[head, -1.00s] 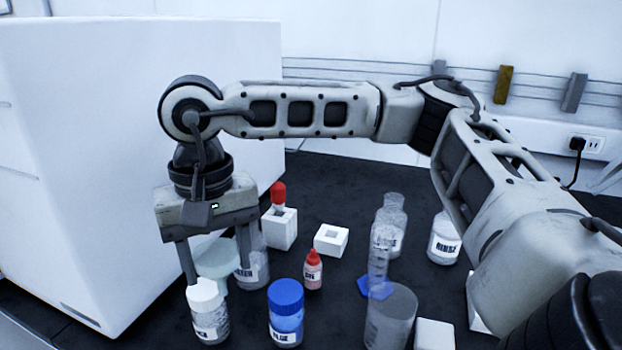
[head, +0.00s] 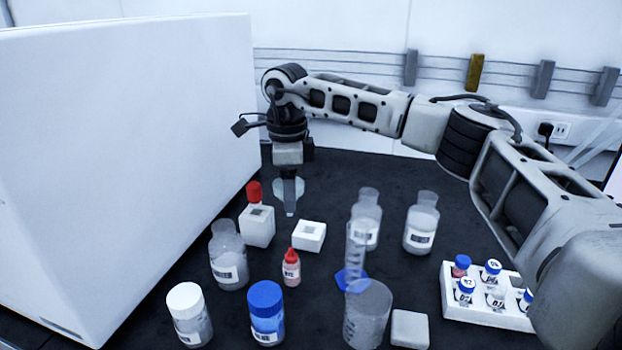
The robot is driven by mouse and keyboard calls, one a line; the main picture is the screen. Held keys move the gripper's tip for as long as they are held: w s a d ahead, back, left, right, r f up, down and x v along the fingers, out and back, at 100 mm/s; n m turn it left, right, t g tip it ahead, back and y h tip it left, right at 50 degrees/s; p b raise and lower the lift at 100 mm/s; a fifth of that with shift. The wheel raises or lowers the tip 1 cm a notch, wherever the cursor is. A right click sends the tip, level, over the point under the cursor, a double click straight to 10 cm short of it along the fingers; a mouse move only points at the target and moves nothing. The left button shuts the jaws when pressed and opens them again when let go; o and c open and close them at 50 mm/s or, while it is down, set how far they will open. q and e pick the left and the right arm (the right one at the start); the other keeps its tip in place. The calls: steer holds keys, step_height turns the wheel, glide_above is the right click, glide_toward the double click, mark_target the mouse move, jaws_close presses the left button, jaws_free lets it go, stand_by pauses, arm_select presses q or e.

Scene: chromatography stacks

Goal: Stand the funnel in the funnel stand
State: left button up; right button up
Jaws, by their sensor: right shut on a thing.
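My right gripper (head: 290,207) points down over the back of the bench and is seen edge-on, so one finger hides the other. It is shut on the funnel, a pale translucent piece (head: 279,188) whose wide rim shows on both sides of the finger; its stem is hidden. My left gripper is out of view.
A red-capped bottle (head: 291,268), clear bottles (head: 228,262), a cylinder with blue base (head: 354,262) and a vial rack (head: 484,306) stand around. The back bench is clear.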

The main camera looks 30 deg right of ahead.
arm_select(q)
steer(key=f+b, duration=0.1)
steer(key=b, duration=0.2)
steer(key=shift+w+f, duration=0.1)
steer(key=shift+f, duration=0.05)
arm_select(e)
steer(key=w+d+f+m, duration=0.1)
steer(key=d+f+m, duration=0.4)
steer(key=f+m, duration=0.1)
steer(key=shift+w+d+f+m, duration=0.4)
steer(key=shift+m, duration=0.5)
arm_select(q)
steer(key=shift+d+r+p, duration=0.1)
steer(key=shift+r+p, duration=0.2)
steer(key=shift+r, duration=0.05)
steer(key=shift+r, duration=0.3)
arm_select(e)
steer(key=shift+f, duration=0.1)
steer(key=shift+f, duration=0.1)
